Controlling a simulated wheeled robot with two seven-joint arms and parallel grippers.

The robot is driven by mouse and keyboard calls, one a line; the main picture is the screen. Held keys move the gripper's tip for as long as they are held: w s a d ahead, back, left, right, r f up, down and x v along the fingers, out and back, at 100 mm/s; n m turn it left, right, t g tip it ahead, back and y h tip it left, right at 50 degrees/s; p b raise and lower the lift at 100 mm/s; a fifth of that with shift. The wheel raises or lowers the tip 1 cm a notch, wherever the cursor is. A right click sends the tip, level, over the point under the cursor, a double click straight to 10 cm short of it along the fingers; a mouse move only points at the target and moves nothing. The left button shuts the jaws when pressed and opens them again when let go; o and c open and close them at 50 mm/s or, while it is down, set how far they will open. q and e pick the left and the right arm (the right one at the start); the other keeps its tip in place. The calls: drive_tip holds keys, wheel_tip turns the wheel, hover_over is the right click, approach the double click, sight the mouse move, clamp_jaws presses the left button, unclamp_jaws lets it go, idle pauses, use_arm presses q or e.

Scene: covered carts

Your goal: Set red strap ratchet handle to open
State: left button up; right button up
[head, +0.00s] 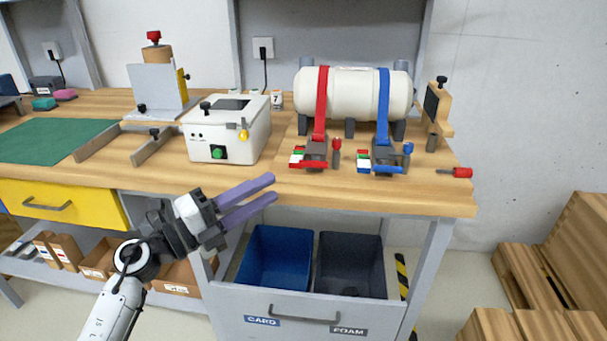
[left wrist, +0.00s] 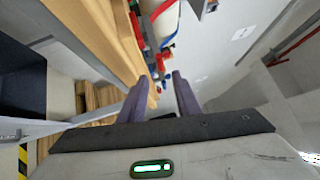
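A red strap (head: 321,105) runs down over a white tank (head: 351,95) on the workbench. At its lower end sits a ratchet (head: 316,150) with a red handle bar (head: 309,164) lying low at the front. A red knob (head: 336,144) stands at its right. The red strap also shows in the left wrist view (left wrist: 162,10). My left gripper (head: 274,188) is open and empty, in front of the bench edge, left of and below the ratchet. Its purple fingers also show in the left wrist view (left wrist: 153,92). My right gripper is not in view.
A blue strap (head: 383,105) with its own ratchet (head: 388,154) stands right of the red one. A white box (head: 228,128) stands to the left. A red-handled tool (head: 461,172) lies at the right edge. An open drawer (head: 300,306) with two bins is below.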

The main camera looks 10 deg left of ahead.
sight(316, 150)
use_arm(q)
drive_tip(key=x, duration=1)
drive_tip(key=shift+d, duration=0.15)
clamp_jaws()
